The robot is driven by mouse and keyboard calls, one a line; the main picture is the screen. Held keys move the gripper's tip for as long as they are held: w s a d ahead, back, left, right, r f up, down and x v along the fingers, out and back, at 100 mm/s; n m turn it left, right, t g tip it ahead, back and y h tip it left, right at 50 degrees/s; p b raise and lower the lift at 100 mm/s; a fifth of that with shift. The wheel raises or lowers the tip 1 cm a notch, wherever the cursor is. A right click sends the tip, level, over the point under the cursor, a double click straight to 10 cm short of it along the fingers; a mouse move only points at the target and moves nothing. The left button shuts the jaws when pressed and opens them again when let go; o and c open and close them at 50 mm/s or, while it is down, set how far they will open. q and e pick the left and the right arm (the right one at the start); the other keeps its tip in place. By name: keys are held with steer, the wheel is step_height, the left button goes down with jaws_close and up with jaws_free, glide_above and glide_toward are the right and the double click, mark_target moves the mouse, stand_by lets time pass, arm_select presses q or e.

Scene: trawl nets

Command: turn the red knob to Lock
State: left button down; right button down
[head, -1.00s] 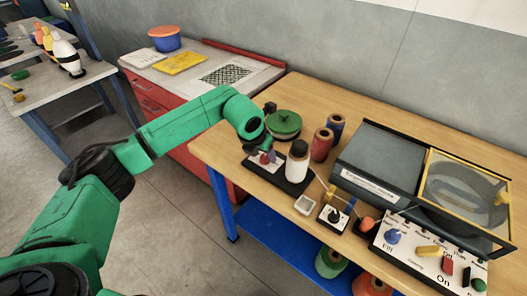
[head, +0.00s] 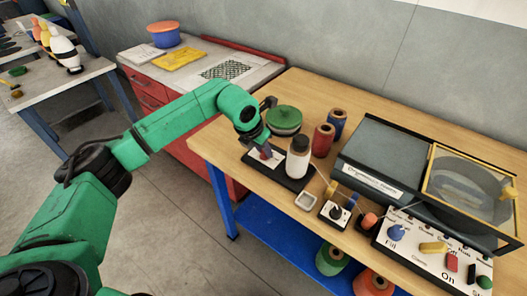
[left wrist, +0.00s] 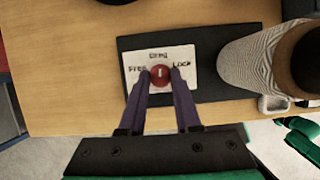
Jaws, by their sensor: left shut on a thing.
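The red knob (left wrist: 160,75) sits on a white label plate (left wrist: 150,90) in the left wrist view. The plate reads Free at left, what looks like Drag at the top and Lock at right. The knob's pale mark runs upright, toward the top word. My left gripper (left wrist: 160,77) has one finger on each side of the knob and is shut on it. In the head view my left gripper (head: 263,147) reaches down over the plate and mostly hides the knob. My right gripper is not in view.
A spool with white thread and a dark top (head: 297,160) stands on the same black base, close to the right of my gripper. A green round lidded pot (head: 285,119) stands behind. A grey-lidded machine (head: 385,155) with a control panel takes up the right.

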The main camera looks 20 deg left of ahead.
arm_select(q)
steer(key=m+b, duration=0.1)
steer(key=m+h+b, duration=0.1)
steer(key=shift+w+a+f+m, duration=0.1)
steer(key=shift+a+m, duration=0.05)
steer(key=shift+m, duration=0.15)
steer(key=shift+m+g+b, duration=0.3)
steer(key=shift+m+b, duration=0.05)
steer(key=shift+m, duration=0.45)
steer(key=m+h+b, duration=0.1)
steer(key=m, duration=0.1)
steer(key=shift+w+m+g, duration=0.15)
steer(key=shift+m+g, duration=0.15)
steer(key=shift+g, duration=0.1)
steer(key=shift+w+a+r+m+g+h, duration=0.15)
steer(key=shift+m+g, duration=0.15)
steer(key=shift+m, duration=0.5)
steer(key=shift+s+d+r+m+g+h, duration=0.15)
steer(key=shift+m+g, duration=0.15)
steer(key=shift+m, duration=0.5)
steer(key=shift+w+a, duration=0.1)
steer(key=c, duration=0.6)
jaws_free()
steer(key=shift+f, duration=0.1)
